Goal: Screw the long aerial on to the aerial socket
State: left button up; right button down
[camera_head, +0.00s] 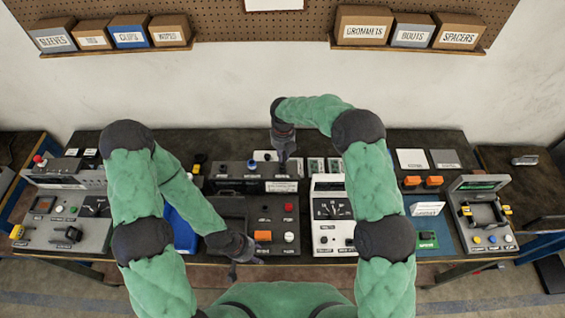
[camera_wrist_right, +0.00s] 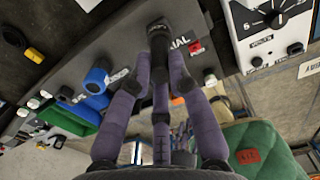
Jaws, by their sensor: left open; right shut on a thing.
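In the head view my right gripper (camera_head: 284,156) reaches down at the dark panel (camera_head: 235,186) at the back middle of the bench. In the right wrist view its purple fingers (camera_wrist_right: 160,68) are closed around a black piece (camera_wrist_right: 158,38), taken to be the long aerial. The black piece stands against the dark panel, beside a label ending in "IAL". The aerial socket is hidden behind it, and I cannot tell whether the two touch. My left gripper (camera_head: 243,262) is open and low, near the bench's front edge, away from the aerial.
A white meter unit (camera_head: 329,229) stands right of the middle. A blue knob (camera_wrist_right: 97,78) and a red switch (camera_wrist_right: 196,47) flank the grasp in the right wrist view. A grey console (camera_head: 482,222) is at the far right. Boxes (camera_head: 362,28) sit on wall shelves.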

jog(key=shift+r, duration=0.1)
jog(key=shift+r+p, duration=0.9)
jog(key=shift+r, duration=1.1)
jog(key=shift+f, duration=0.1)
